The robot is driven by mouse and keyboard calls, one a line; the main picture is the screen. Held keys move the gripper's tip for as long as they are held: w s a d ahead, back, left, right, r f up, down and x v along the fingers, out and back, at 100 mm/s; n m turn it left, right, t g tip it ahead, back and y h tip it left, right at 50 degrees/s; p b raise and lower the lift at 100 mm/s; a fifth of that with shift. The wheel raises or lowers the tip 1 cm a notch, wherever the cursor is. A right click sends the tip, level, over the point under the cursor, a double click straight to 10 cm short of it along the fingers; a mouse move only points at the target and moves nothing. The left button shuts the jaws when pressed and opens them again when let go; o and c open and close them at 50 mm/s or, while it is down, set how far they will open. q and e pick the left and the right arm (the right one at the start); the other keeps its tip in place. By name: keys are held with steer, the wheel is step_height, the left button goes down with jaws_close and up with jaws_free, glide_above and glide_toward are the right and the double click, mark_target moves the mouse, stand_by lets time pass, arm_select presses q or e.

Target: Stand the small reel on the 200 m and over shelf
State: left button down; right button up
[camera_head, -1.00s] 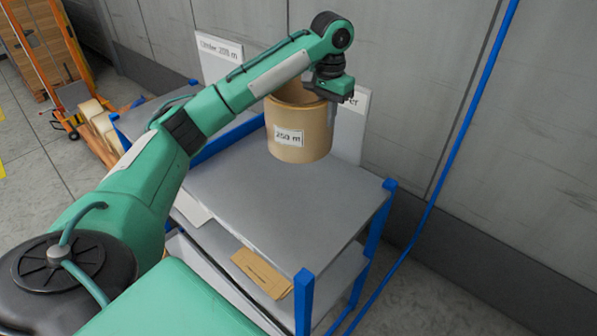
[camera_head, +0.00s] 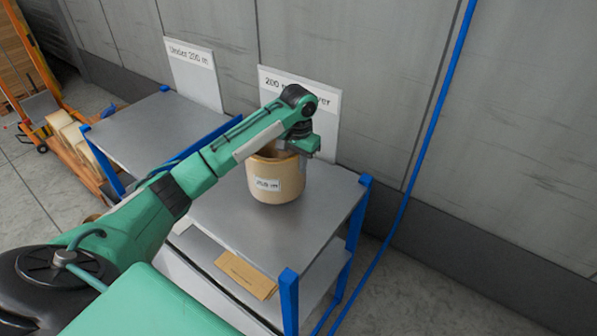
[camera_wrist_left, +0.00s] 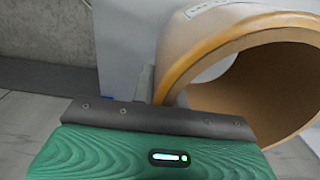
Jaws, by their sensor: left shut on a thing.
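The small reel (camera_head: 275,180) is a tan, hollow cylinder with a white label, which read 250 m a second ago. It is upright over the right-hand shelf top (camera_head: 320,205), in front of the sign "200 m and over" (camera_head: 325,125), which my arm partly covers. My left gripper (camera_head: 298,150) is shut on the reel's upper rim, at its right rear side. In the left wrist view the reel's open end and rim (camera_wrist_left: 240,50) show beside the gripper (camera_wrist_left: 158,92). The reel's base is at or just above the shelf; I cannot tell if it touches. My right gripper is out of view.
The "Under 200 m" sign (camera_head: 192,72) stands behind the left shelf top (camera_head: 155,130), which is bare where visible. A brown cardboard piece (camera_head: 245,275) lies on the lower shelf. Blue posts (camera_head: 289,300) edge the rack. An orange trolley (camera_head: 40,100) stands at far left.

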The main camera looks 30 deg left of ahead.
mark_target(299, 195)
arm_select(q)
steer(key=shift+f+p, duration=0.85)
steer(key=shift+f, duration=1.5)
steer(key=c, duration=1.4)
jaws_free()
steer(key=shift+d, duration=0.1)
